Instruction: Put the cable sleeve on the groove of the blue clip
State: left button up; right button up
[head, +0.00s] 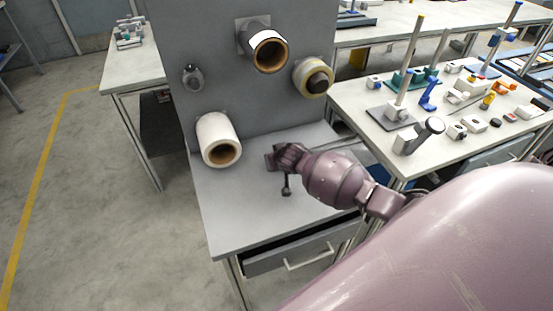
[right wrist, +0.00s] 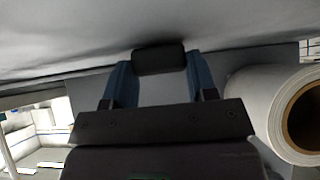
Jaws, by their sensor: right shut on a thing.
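My right gripper (head: 272,160) is in front of the grey panel, above the small bench, with its arm coming in from the right. In the right wrist view its two blue fingers (right wrist: 158,80) are shut on a dark, rounded piece (right wrist: 158,57), which looks like the cable sleeve. In the head view the held piece is too small to tell from the gripper. A blue curved piece (head: 428,97) stands on the right-hand table, well away from the gripper. I cannot tell whether it is the blue clip, and no groove shows. My left gripper is not in view.
The grey panel (head: 210,30) carries a white roll (head: 213,130), a brown-cored reel (head: 268,52), a yellowish reel (head: 318,76) and a grey knob (head: 193,77). The white roll (right wrist: 262,90) is close right of my gripper. The right table (head: 345,88) is crowded; the small bench's (head: 235,215) front is clear.

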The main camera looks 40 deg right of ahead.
jog(key=shift+f, duration=0.2)
jog(key=o, duration=1)
jog(key=shift+r, duration=0.1)
